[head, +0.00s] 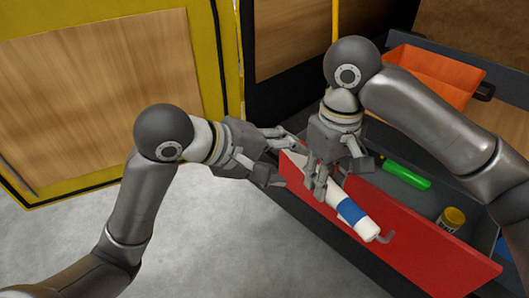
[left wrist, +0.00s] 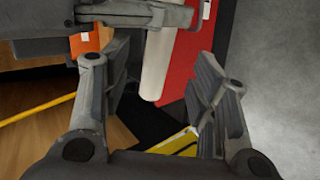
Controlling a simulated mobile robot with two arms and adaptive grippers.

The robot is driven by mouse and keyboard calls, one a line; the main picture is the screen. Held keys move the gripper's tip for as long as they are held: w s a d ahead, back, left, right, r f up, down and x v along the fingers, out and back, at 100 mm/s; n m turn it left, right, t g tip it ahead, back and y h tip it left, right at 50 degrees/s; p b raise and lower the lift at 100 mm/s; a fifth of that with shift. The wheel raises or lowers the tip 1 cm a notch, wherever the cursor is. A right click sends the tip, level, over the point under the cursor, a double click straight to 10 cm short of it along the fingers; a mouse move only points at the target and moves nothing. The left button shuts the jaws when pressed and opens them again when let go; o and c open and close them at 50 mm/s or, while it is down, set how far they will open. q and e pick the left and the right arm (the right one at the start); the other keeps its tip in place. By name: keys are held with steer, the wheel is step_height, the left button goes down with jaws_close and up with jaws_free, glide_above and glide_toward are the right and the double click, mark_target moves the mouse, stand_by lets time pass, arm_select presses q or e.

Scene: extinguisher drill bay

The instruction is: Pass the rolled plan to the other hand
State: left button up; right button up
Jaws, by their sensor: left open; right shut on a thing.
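The rolled plan (head: 366,230) is a white roll with a blue band, held slantwise in front of the open drawer. My right gripper (head: 337,178) is shut on it, above the blue band. The roll's upper-left end sticks out past the right gripper towards my left gripper (head: 275,157). My left gripper is open and empty, just left of that end. In the left wrist view, the white end of the roll (left wrist: 157,62) shows ahead between my open left fingers, with my right gripper (left wrist: 135,17) across the top. The fingers do not appear to touch the roll.
A drawer with a red front (head: 430,255) stands open behind and below the roll. It holds a green cylinder (head: 407,176) and a yellow-lidded jar (head: 452,218). An orange bin (head: 430,75) is at the back right. A yellow-framed wooden panel (head: 95,90) stands at left. Grey floor is clear below.

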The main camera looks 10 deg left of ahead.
mark_target(301, 163)
arm_select(q)
steer(key=x, duration=0.6)
steer(key=shift+w, duration=0.1)
steer(key=c, duration=0.9)
steer(key=shift+c, duration=1.1)
arm_select(e)
steer(key=o, duration=0.6)
steer(key=shift+c, duration=0.2)
steer(key=o, duration=0.5)
steer(key=shift+o, duration=0.2)
